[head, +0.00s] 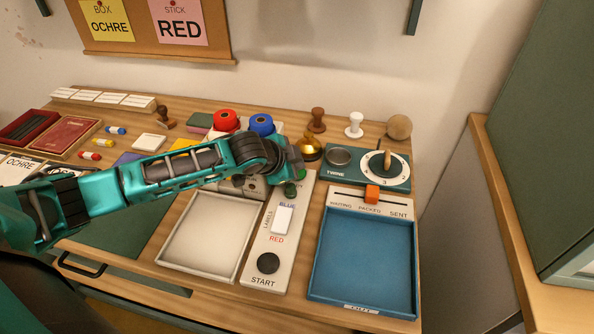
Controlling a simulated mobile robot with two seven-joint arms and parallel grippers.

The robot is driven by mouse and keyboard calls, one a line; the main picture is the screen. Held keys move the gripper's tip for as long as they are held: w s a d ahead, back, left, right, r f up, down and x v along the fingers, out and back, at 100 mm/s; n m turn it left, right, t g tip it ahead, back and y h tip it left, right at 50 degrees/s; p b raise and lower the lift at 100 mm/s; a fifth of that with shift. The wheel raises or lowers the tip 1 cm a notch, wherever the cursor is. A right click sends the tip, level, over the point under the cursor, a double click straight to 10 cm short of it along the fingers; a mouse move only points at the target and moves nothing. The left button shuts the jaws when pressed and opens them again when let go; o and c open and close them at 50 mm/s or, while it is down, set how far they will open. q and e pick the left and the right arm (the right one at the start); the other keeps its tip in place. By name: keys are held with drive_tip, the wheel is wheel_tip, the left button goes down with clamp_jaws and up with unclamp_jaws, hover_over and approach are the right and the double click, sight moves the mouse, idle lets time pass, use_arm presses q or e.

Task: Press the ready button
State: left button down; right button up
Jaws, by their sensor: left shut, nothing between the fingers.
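A pale control panel (256,252) lies on the table between two trays. At its far end is a dark green round button (290,189), partly covered by my left gripper (298,172). No "ready" label is readable there; the lettering around it is hidden. My left arm reaches in from the left, and the gripper is shut and empty, right at the green button. I cannot tell whether it touches it. Nearer on the panel are a white switch (282,220) between BLUE and RED and a black START button (268,263). My right gripper is out of view.
A white tray (160,255) is left of the panel and a blue tray (411,275) right. Behind stand a brass dome (309,150), red (225,120) and blue (261,124) spools, and a twine dial (384,163). An orange slider (372,194) sits at PACKED.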

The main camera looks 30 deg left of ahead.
use_arm(q)
drive_tip(key=shift+s+f, duration=0.1)
drive_tip(key=shift+f, duration=0.5)
idle(0.3)
drive_tip(key=shift+r, duration=0.1)
drive_tip(key=shift+a+r+p, duration=0.1)
drive_tip(key=shift+r+p, duration=0.6)
drive_tip(key=shift+r, duration=0.1)
wheel_tip(320, 180, up, 6)
idle(0.4)
idle(0.4)
